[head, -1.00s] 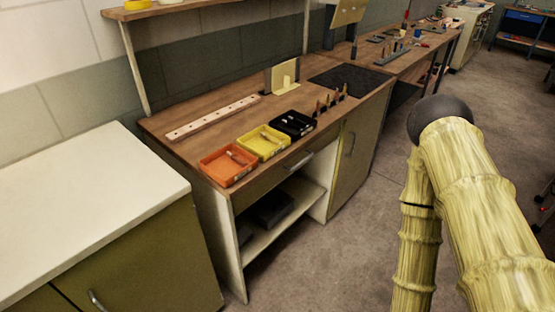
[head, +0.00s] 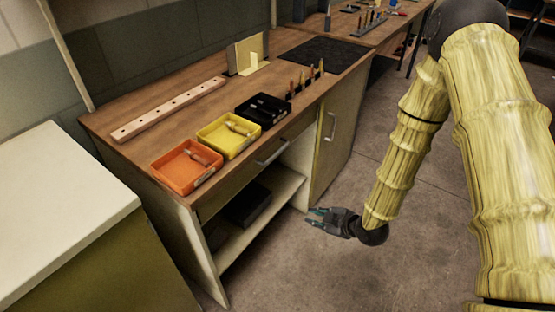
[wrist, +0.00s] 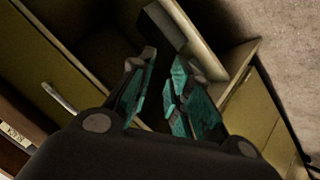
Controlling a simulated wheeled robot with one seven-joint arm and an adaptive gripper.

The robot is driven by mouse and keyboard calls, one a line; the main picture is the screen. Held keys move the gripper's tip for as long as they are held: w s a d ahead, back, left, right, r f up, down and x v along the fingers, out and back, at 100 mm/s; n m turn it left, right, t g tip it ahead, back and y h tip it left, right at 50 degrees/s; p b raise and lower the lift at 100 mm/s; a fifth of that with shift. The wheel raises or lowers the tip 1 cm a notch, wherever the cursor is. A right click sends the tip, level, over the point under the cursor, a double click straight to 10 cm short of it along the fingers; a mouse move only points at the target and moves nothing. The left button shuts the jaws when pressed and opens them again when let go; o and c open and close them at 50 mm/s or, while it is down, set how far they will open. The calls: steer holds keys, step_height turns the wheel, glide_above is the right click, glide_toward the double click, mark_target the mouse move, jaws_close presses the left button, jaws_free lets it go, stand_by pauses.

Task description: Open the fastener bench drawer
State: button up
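The fastener bench (head: 140,92) has a wooden top. Its olive drawer front (head: 232,184) sits under the top edge, above an open shelf bay, and looks closed. The drawer's silver bar handle (head: 272,152) is at the middle of the front. In the wrist view the handle (wrist: 59,97) lies left of my gripper's fingers, on the olive front (wrist: 40,62). My gripper (head: 312,216) is in front of the bay, lower than the handle and apart from it. Its teal-padded fingers (wrist: 160,92) are open with nothing between them.
Orange (head: 158,172), yellow (head: 228,150) and black (head: 268,122) bins stand along the bench's front edge. A cabinet door (head: 340,130) with its own handle is right of the bay. A white-topped cabinet (head: 60,200) stands at left. Floor before the bench is clear.

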steer(key=w+a+r+n+t+y+b, duration=0.1)
steer(key=w+a+r+n+y+b, duration=0.15)
steer(key=w+r+n, duration=0.4)
steer(key=n+y, duration=0.3)
steer(key=n, duration=0.3)
glide_toward(277, 153)
steer(key=x, duration=1)
steer(key=shift+w+f, duration=0.3)
steer(key=shift+w, duration=0.1)
steer(key=shift+c, duration=0.2)
jaws_close()
